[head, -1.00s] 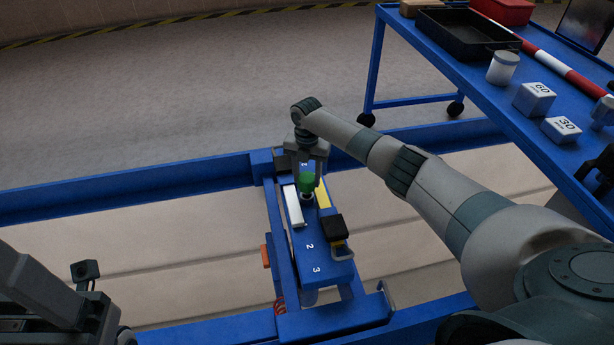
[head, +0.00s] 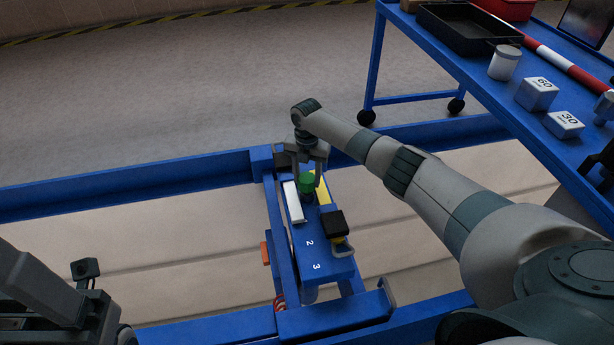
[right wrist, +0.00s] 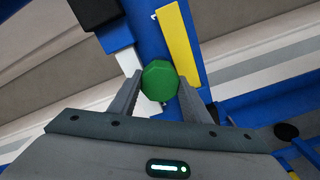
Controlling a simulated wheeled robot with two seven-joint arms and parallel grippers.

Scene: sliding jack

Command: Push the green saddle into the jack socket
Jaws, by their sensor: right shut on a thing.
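The green saddle (head: 307,181) is a small green faceted piece at the far end of the blue jack beam (head: 312,238). It also shows in the right wrist view (right wrist: 160,80). My right gripper (head: 306,175) reaches down over it from above. In the right wrist view its two grey fingers (right wrist: 157,88) stand on either side of the saddle, shut on it. A dark part shows just below the saddle; the socket itself is hidden, so I cannot tell how the saddle sits in it.
A white bar (head: 293,202) and a yellow strip (head: 323,190) flank the saddle. A black block (head: 334,223) sits on the beam nearer me. Blue rails (head: 130,190) frame the pit. A blue cart (head: 480,80) with several items stands at upper right.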

